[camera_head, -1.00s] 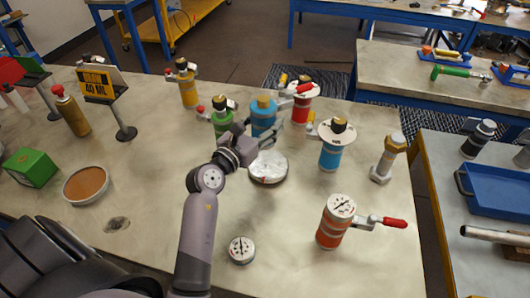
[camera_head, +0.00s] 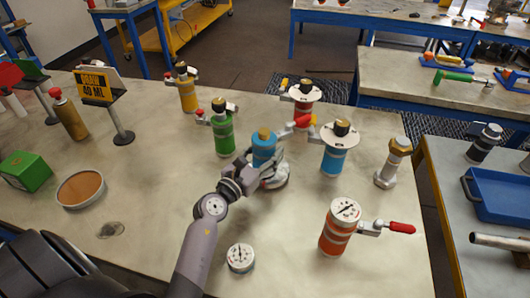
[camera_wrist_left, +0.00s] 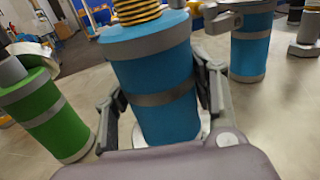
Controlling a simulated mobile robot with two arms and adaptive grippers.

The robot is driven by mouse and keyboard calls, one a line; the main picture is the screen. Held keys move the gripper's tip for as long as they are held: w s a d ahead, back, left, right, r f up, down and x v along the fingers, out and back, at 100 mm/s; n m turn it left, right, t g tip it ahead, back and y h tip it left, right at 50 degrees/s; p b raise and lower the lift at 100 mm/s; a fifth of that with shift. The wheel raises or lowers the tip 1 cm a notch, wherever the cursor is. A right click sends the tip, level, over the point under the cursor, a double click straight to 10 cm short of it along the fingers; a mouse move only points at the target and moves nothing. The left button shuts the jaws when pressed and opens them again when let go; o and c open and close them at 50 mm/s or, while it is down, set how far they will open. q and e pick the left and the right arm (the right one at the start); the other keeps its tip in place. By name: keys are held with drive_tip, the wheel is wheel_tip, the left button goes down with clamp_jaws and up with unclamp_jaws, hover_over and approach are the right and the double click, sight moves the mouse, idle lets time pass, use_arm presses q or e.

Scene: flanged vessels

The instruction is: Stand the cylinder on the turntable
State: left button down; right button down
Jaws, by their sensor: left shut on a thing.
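A blue cylinder with a grey band and a brass-coloured top (camera_head: 264,145) stands upright in my left gripper (camera_head: 262,168). In the left wrist view the two fingers are shut on either side of the blue cylinder (camera_wrist_left: 165,108). The turntable (camera_head: 279,180), a pale disc with a grey rim, lies directly under and around the cylinder's lower end, largely hidden by the gripper. A pale edge of the turntable (camera_wrist_left: 205,124) shows beside the cylinder's base. I cannot tell whether the base touches it. My right gripper is not in view.
A green vessel (camera_head: 222,133) stands left of the cylinder. A flanged blue vessel (camera_head: 334,158) and a flanged red vessel (camera_head: 303,112) stand right and behind. An orange vessel with a red-handled clamp (camera_head: 336,238) and a gauge (camera_head: 240,258) are nearer. A brown-filled dish (camera_head: 80,189) lies left.

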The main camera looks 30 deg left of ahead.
use_arm(q)
drive_tip(key=c, duration=1.1)
unclamp_jaws()
drive_tip(key=shift+f, duration=0.15)
drive_tip(key=o, duration=0.4)
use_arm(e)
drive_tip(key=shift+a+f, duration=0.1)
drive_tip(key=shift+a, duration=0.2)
use_arm(q)
drive_tip(key=s, duration=0.4)
drive_tip(key=s+b, duration=0.1)
drive_tip(key=s, duration=0.3)
drive_tip(key=s+a+b, duration=0.1)
drive_tip(key=s, duration=0.3)
drive_tip(key=shift+r, duration=0.2)
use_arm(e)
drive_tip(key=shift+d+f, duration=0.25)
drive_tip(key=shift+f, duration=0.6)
